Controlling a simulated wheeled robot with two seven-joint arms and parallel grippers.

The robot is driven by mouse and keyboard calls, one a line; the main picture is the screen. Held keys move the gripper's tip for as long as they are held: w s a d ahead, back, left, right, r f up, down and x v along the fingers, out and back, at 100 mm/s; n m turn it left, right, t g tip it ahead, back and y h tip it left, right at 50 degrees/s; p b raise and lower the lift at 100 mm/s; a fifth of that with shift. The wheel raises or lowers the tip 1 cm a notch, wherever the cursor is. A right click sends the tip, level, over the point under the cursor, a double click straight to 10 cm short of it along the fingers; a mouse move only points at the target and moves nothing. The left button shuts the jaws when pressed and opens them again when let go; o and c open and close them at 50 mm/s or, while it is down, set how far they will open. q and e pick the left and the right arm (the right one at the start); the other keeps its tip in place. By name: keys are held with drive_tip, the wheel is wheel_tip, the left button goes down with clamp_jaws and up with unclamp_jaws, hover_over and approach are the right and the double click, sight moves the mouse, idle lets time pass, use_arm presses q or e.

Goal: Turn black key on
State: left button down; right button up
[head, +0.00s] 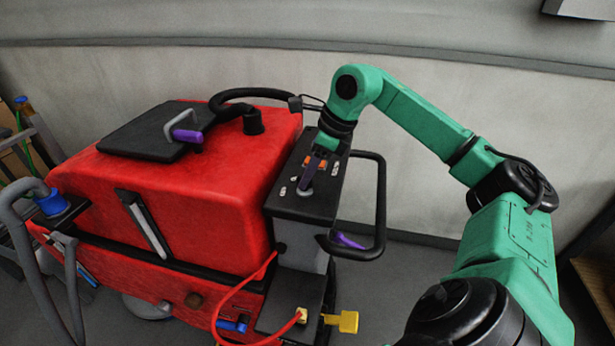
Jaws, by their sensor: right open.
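The black control panel (318,208) is on top of the right end of a red floor scrubber (190,200). A small light grey round part shows on the panel right by the fingertips. My left gripper is not in view.
A black hose (250,94) and lid (150,135) top the tank. A grey wall stands behind.

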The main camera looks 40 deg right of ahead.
drive_tip(key=shift+s+a+f, duration=0.1)
drive_tip(key=shift+a+f, duration=0.1)
drive_tip(key=shift+a, duration=0.05)
drive_tip(key=shift+s+a+r, duration=0.1)
drive_tip(key=shift+s+a, duration=0.05)
drive_tip(key=shift+c, duration=0.9)
clamp_jaws()
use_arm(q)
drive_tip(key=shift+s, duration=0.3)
